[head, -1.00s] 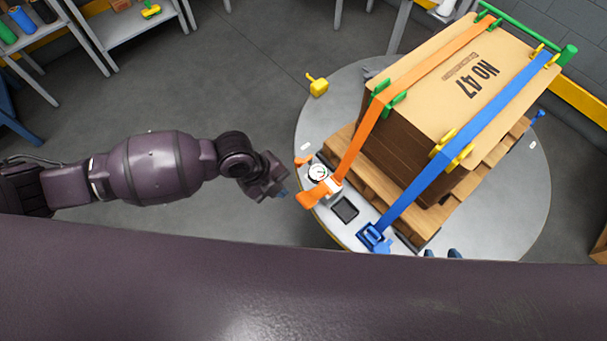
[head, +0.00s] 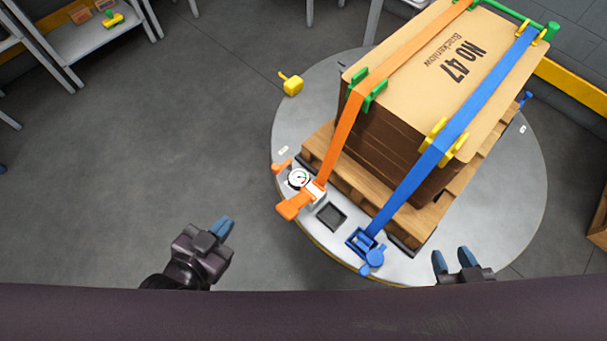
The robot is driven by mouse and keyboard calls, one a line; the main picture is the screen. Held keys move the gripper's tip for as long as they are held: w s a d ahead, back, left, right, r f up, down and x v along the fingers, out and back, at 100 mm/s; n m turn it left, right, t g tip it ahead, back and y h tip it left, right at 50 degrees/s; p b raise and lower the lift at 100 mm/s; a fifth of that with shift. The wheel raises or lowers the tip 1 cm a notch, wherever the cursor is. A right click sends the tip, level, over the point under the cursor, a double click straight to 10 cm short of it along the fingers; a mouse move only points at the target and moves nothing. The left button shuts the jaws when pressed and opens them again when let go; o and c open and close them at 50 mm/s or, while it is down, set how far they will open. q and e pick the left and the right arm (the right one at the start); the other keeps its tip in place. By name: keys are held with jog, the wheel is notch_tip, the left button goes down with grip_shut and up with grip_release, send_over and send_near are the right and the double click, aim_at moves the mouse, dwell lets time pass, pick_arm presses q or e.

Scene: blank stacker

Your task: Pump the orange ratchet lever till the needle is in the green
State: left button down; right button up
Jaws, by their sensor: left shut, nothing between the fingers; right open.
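The orange ratchet lever (head: 291,206) sticks out at the front left edge of the round grey table (head: 500,220), at the foot of the orange strap (head: 341,137). A round white gauge (head: 299,179) sits beside it; its needle is too small to read surely against the coloured marks. My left gripper (head: 222,227) is shut and empty, left of the lever and apart from it. My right gripper (head: 453,258) is open and empty at the table's front right edge, apart from the blue ratchet (head: 366,246).
A strapped cardboard stack (head: 430,60) stands on a wooden pallet (head: 345,168) on the table. A blue strap (head: 420,172) runs beside the orange one. A dark square tray (head: 331,216) lies between the ratchets. A yellow piece (head: 291,84) is at the table's far left. Floor left of the table is clear.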

pick_arm(q)
jog(key=s+a+n+t+y+b, duration=0.1)
jog(key=s+a+n+y, duration=0.15)
jog(key=a, duration=0.35)
jog(key=s+a+n+y+b, duration=0.1)
jog(key=s+a+n+y, duration=0.1)
jog(key=s+a, duration=0.25)
notch_tip(320, 180, down, 7)
jog(key=s+a+b, duration=0.1)
jog(key=b, duration=1)
jog(key=shift+s+a+y, duration=0.15)
jog(key=shift+y, duration=0.2)
pick_arm(e)
notch_tip(320, 180, down, 7)
jog(key=s, duration=0.1)
jog(key=shift+n, duration=0.3)
pick_arm(q)
jog(key=shift+r, duration=0.25)
pick_arm(e)
jog(key=shift+y, duration=0.3)
pick_arm(q)
jog(key=shift+r, duration=0.1)
pick_arm(e)
jog(key=shift+r, duration=0.15)
